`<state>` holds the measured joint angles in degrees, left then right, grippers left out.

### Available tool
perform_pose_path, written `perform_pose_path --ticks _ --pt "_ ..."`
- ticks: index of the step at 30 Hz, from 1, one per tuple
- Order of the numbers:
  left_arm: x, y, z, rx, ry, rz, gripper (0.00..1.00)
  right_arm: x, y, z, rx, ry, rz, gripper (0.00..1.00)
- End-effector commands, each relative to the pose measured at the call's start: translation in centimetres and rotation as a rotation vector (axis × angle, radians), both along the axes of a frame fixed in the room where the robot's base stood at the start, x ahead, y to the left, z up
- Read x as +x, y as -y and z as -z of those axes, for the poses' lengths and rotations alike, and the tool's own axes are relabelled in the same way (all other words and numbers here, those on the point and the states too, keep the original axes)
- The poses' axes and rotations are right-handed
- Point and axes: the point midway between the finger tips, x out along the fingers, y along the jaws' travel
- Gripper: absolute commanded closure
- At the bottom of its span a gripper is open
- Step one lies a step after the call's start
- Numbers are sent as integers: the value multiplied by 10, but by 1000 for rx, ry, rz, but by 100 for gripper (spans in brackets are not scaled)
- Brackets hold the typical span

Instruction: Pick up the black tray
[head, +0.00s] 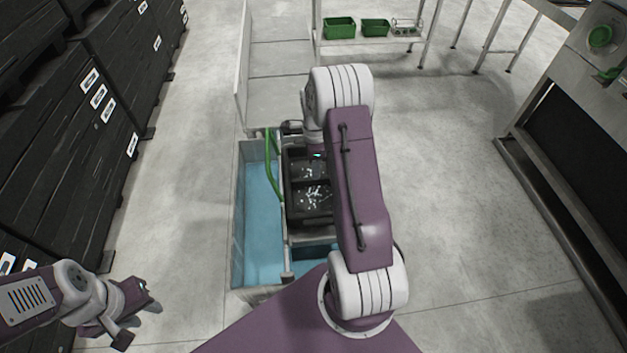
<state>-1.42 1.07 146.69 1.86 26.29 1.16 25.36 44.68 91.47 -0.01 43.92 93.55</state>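The black tray (293,208) sits in the middle of the head view, at the right side of the blue-water tank. It has compartments with small bright pieces in them. My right arm crosses over its right side and hides part of it. My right gripper (316,153) is mostly hidden below the arm, near the tray's far end, with only a small teal light and dark parts showing. I cannot tell whether it touches the tray. My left gripper (139,321) is at the lower left, away from the tray, with its fingers apart and empty.
Black crates (60,130) are stacked along the left. A rack with green bins (340,27) stands at the back. A machine (590,150) is at the right. The floor between is clear.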

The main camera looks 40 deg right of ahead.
Motion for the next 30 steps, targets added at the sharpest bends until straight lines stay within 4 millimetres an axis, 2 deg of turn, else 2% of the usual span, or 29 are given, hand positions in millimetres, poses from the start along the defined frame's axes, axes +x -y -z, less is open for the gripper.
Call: perform_pose_path --ticks 5,10,14,21,22,24,26,30 --pt "0 0 -3 0 0 0 66 0 -1 7 0 0 -1 60" --pt "0 0 -19 0 0 0 66 -6 -5 34 3 -5 -1 60" --pt "0 0 -19 0 0 0 66 -5 -4 53 0 -1 -1 60" --pt "0 0 -19 0 0 0 66 -4 -4 57 -1 2 -1 60" --pt "0 0 -18 0 0 0 66 -4 -4 57 -1 2 -1 66" --pt "0 0 -18 0 0 0 66 -4 -4 57 0 1 -1 85" --pt "0 0 -18 0 0 0 66 -4 -4 57 0 1 -1 100" --pt "0 0 -19 0 0 0 66 -4 -4 56 -1 2 -1 100"
